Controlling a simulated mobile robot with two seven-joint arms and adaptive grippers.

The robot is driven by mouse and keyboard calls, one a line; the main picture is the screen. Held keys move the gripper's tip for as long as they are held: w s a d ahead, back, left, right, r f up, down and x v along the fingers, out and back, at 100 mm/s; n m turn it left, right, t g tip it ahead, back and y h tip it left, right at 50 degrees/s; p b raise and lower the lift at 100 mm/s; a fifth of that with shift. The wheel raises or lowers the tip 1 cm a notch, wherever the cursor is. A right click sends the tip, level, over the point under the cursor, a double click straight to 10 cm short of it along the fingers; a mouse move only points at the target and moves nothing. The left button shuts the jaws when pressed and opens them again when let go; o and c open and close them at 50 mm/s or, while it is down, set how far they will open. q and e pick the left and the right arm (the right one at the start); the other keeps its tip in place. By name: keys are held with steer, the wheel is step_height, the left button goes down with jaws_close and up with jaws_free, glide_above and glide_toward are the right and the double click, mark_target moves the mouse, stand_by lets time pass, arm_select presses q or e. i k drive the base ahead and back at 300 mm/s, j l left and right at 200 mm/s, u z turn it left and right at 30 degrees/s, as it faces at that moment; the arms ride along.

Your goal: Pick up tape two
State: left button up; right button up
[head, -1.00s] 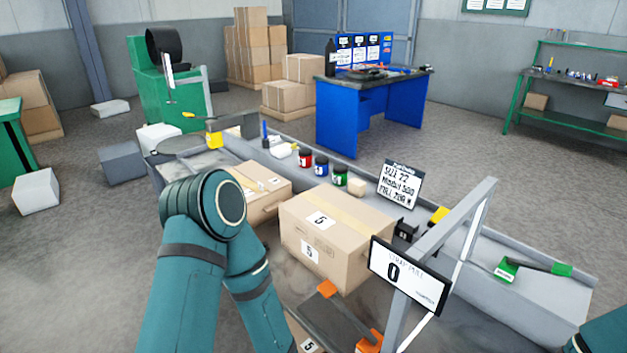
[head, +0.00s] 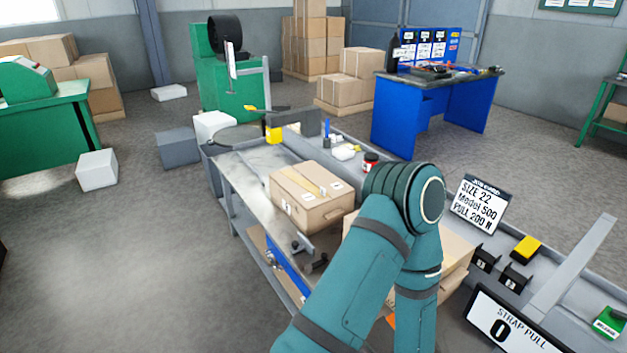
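A small red cylinder with a white label (head: 370,162) stands on the bench, just left of my arm's elbow. Its label is too small to read. I cannot pick out tape two for certain; the blue and green cylinders seen earlier beside the red one are now hidden behind my arm. A teal arm of mine fills the lower middle and covers part of the bench and a large box. Neither of my grippers shows.
A carton (head: 311,196) stands on the bench (head: 245,170), with another carton (head: 458,250) partly behind my arm. A size sign (head: 478,205), black holders (head: 483,262), a yellow block (head: 527,248) and a strap-pull display (head: 510,325) are at right.

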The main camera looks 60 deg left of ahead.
mark_target(320, 193)
steer(key=i+j, duration=0.1)
steer(key=j, duration=1.9)
steer(key=i+j, duration=0.1)
steer(key=j, duration=1.95)
